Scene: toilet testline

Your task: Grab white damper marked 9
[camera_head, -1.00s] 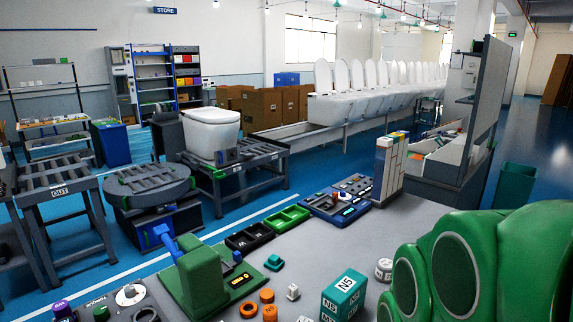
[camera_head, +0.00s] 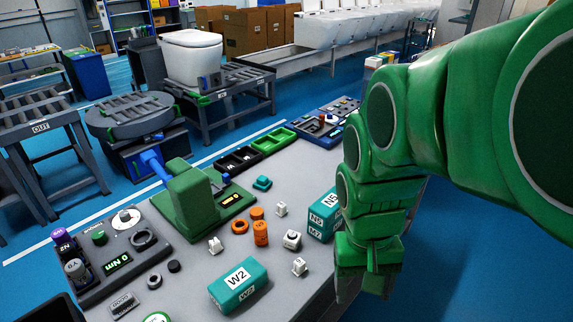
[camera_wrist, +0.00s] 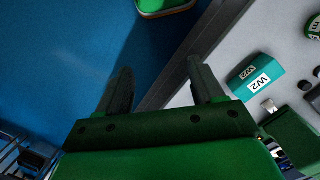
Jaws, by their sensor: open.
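Several small white pieces stand on the grey bench in the head view: one (camera_head: 281,209) beside the teal N5/N7 box, a rounder one with a dark top (camera_head: 291,239), one (camera_head: 299,267) nearer the front, and one (camera_head: 215,246) left of the orange parts. I cannot read a 9 on any of them. My gripper (camera_wrist: 162,88) is open and empty in the wrist view, with blue floor and the bench edge beyond its fingers. In the head view my green arm comes down at the bench's right edge, right of the white pieces. A white piece (camera_wrist: 269,106) shows at right in the wrist view.
A teal W2 box (camera_head: 238,286), the teal N5/N7 box (camera_head: 323,217), orange parts (camera_head: 260,233) and a teal knob (camera_head: 262,183) crowd the bench. A green press (camera_head: 194,205) and control panel (camera_head: 117,260) stand left. A black tray (camera_head: 237,160) lies behind.

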